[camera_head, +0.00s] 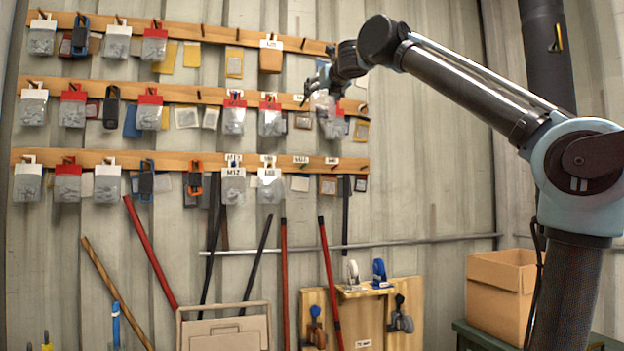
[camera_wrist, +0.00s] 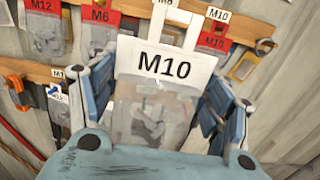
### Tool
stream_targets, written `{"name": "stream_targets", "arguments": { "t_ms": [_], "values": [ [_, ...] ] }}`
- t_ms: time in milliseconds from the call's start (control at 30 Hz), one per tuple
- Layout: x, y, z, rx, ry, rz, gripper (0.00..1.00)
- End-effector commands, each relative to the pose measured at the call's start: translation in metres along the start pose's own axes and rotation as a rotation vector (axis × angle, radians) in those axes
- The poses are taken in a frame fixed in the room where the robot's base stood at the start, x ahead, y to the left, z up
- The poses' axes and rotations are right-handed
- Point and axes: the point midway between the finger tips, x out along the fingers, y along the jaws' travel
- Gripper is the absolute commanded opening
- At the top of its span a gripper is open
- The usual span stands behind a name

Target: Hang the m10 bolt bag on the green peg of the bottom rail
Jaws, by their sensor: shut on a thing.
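My gripper (camera_head: 314,90) is at the right end of the middle rail, in front of the wall. In the wrist view its blue fingers stand on both sides of the m10 bolt bag (camera_wrist: 163,66), a clear bag of grey bolts under a white header marked M10. The gripper is shut on this bag, and the header faces the camera.
Bags marked M12 (camera_head: 233,187) and M8 (camera_head: 269,188) hang on the bottom rail. A red-headed M10 bag (camera_wrist: 213,42) hangs on the middle rail, close behind my gripper. Small packets and tools crowd the rails. Long handles lean below, and a cardboard box (camera_head: 499,288) stands at right.

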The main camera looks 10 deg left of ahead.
Motion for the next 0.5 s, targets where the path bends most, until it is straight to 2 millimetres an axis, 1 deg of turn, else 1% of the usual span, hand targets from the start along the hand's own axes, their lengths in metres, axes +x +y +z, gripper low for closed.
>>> {"name": "stream_targets", "arguments": {
  "t_ms": [367,433,500],
  "values": [
    [0.001,0.010,-0.001,0.000,0.001,0.014,0.46],
    [0.005,0.012,-0.006,0.000,0.002,0.019,0.46],
    [0.014,0.014,-0.016,0.000,0.005,0.030,0.46]
  ]
}}
